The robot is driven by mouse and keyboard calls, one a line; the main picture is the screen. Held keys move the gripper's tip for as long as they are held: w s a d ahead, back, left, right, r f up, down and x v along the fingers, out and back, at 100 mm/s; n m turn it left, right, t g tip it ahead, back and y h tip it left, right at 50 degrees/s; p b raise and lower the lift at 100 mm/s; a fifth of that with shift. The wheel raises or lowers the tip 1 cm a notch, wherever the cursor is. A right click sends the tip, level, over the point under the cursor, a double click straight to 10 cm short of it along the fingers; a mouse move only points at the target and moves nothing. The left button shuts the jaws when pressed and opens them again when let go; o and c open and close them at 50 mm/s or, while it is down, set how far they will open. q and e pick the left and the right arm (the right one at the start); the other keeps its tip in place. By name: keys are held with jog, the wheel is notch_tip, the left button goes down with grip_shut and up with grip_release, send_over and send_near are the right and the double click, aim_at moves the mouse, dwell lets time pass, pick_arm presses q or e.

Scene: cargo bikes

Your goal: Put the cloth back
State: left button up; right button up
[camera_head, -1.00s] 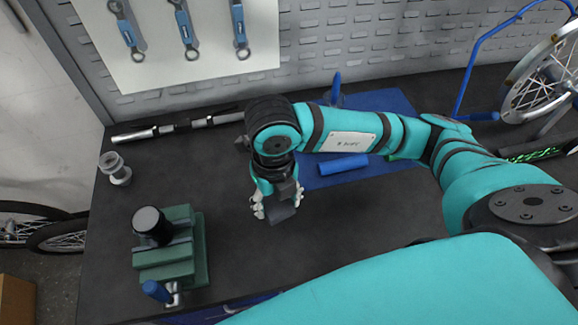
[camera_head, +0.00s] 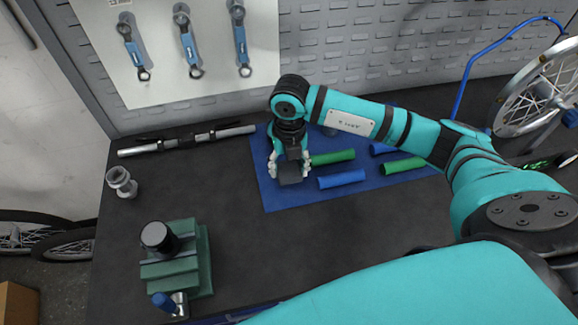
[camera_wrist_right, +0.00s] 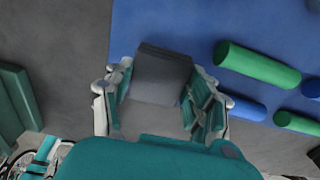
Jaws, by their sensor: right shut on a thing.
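My right gripper (camera_head: 290,170) is above the left part of the blue mat (camera_head: 280,200), close to its left edge. It is shut on a small dark grey folded piece, which looks like the cloth (camera_head: 291,177). In the right wrist view the cloth (camera_wrist_right: 162,76) sits between the two fingers as a compact block. The blue mat (camera_wrist_right: 170,22) lies behind and below it. I cannot tell whether the cloth touches the mat. My left gripper is not in view.
Green grips (camera_head: 332,157) and blue grips (camera_head: 342,180) lie on the mat to the right of the gripper. A green vise (camera_head: 180,265) stands front left. A metal bar (camera_head: 185,141) lies along the back. The dark bench top (camera_head: 270,240) in front of the mat is clear.

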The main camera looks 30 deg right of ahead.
aim_at(289, 164)
jog(key=shift+w+d, duration=0.25)
jog(key=shift+w, duration=0.1)
jog(key=shift+w+d+f, duration=0.1)
jog(key=shift+f, duration=0.05)
notch_tip(289, 164, down, 2)
jog(key=shift+f+p, duration=0.1)
jog(key=shift+p, duration=0.65)
jog(key=shift+f, duration=0.6)
jog(key=shift+f, duration=0.1)
jog(key=o, duration=1.1)
